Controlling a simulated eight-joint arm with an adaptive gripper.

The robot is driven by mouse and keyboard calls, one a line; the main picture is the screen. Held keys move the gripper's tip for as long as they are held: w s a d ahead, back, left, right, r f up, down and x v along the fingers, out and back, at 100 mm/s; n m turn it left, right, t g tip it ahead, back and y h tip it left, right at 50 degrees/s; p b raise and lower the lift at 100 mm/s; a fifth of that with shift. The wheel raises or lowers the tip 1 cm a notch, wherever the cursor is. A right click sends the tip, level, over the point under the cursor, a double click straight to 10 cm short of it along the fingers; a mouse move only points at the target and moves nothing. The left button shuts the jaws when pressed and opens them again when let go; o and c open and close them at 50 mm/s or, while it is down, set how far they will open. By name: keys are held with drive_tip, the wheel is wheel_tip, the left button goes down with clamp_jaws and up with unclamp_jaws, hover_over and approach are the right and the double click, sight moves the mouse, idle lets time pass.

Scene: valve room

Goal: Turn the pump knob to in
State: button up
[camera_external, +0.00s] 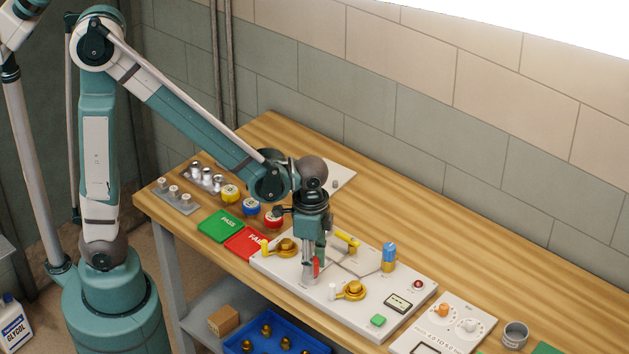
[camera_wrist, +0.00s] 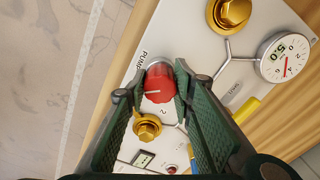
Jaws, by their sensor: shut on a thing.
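The pump knob (camera_wrist: 158,85) is red with a grey base and a white pointer line, and sits by the printed word PUMP in the wrist view. A "2" is printed beside it. In the external view a bit of the red knob (camera_external: 317,267) shows at my gripper (camera_external: 311,270), which points down over the white panel (camera_external: 352,312). In the wrist view the two dark green fingers stand on either side of the knob, shut on it. The printing on the knob's far side is partly hidden.
A blue-topped part (camera_external: 389,255) stands to the right. A round gauge (camera_wrist: 284,57) shows in the wrist view. Green and red trays (camera_external: 220,226) lie at left.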

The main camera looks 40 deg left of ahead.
drive_tip(key=m, duration=0.5)
drive_tip(key=shift+m, duration=0.3)
drive_tip(key=m, duration=0.4)
drive_tip(key=shift+m+b, duration=0.3)
drive_tip(key=shift+b, duration=0.05)
drive_tip(key=o, duration=0.9)
wheel_tip(320, 180, up, 12)
idle(0.6)
idle(0.5)
